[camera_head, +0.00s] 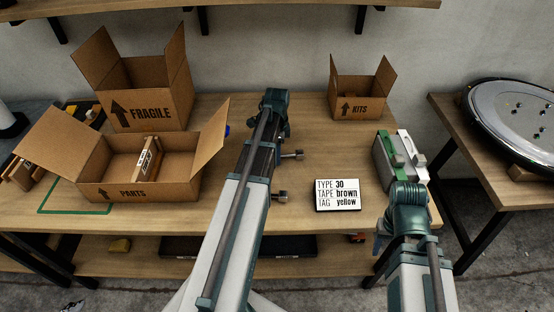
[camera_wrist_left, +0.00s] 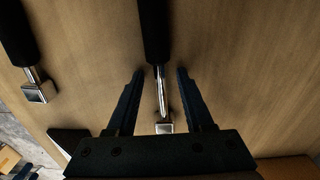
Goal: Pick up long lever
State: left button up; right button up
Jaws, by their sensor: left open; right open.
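Two levers with black handles and shiny metal ends lie side by side on the workbench. In the left wrist view one lever (camera_wrist_left: 153,32) lies between my open left gripper's (camera_wrist_left: 157,75) fingers, with a gap on each side. The other lever (camera_wrist_left: 17,32) lies left of the fingers and shows less metal shaft. Their far ends are cut off, so I cannot compare full lengths. In the head view their metal ends (camera_head: 292,155) (camera_head: 281,196) stick out right of my left arm, which hides the handles. My right gripper is hidden by its own arm at the bench's right.
An open PARTS box (camera_head: 160,192) and a FRAGILE box (camera_head: 165,110) stand at the left. A KITS box (camera_head: 358,106) stands at the back right. A sign (camera_head: 337,195) and a green-and-white case (camera_head: 386,160) are at the right. Bare wood lies between the levers and the KITS box.

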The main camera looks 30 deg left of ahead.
pick_arm(q)
jog(key=shift+c, duration=0.2)
grip_shut()
dwell(1.1)
